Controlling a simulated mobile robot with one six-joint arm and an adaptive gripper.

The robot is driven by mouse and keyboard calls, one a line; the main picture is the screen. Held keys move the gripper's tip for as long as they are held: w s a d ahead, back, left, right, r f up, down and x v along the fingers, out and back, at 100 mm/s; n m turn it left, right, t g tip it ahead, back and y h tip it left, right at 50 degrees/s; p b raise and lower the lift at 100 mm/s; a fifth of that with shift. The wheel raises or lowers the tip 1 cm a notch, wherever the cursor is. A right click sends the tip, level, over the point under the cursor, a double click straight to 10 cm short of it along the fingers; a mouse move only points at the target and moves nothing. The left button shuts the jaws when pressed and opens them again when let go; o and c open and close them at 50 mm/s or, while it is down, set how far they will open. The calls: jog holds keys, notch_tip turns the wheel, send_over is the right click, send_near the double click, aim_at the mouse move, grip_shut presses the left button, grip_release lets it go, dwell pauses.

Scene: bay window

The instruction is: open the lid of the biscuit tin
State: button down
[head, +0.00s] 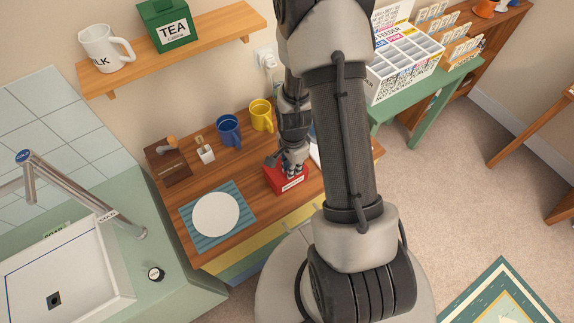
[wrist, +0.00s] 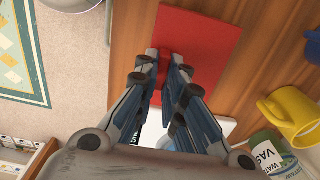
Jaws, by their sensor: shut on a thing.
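The red biscuit tin (head: 273,179) stands on the wooden counter, with a white label on its near side. My gripper (head: 292,170) points down onto it. In the wrist view the flat red lid (wrist: 212,45) fills the middle, with my gripper (wrist: 165,57) over it. The fingers are close together and shut on the lid at its upper side. The gripped part is hidden between the fingertips. I cannot tell whether the lid is raised from the tin.
A white plate (head: 216,214) lies on a blue mat (head: 189,228) left of the tin. A blue mug (head: 229,131) and a yellow mug (head: 262,115) stand behind. A green-and-white bottle (wrist: 268,152) is near the gripper. The shelf (head: 186,52) hangs above.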

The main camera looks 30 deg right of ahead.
dwell(0.4)
jog(key=shift+w+r+g+p, duration=0.2)
jog(key=shift+r+g+p, duration=0.2)
jog(key=shift+p, duration=0.5)
jog(key=shift+w+r+g, duration=0.1)
jog(key=shift+g, duration=0.3)
jog(key=shift+w+r+g+p, duration=0.4)
jog(key=shift+r+g+p, duration=0.05)
jog(key=shift+g, duration=0.35)
